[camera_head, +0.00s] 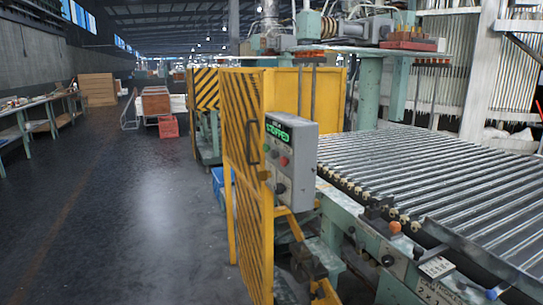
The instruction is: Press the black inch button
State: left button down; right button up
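A grey control box (300,160) is mounted beside the yellow guard, near the middle of the head view. Its small display (278,130) shows green lettering that seems to read "STOPPED". A red button (284,161) sits below the display. A dark round button (280,188) sits lower on the same face. Any labels by the buttons are too small to read, so I cannot tell whether the dark one is marked inch. Neither of my grippers shows clearly in this view.
A yellow guard with black stripes (248,200) stands left of the box. A roller conveyor (440,180) with a green frame fills the right side. The grey floor (130,210) at the left is open. A workbench (40,115) stands at the far left.

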aim_at(274, 154)
jog(key=i+j+z, duration=0.1)
jog(key=i+j, duration=1)
jog(key=j+z, duration=0.1)
jog(key=z, duration=1.15)
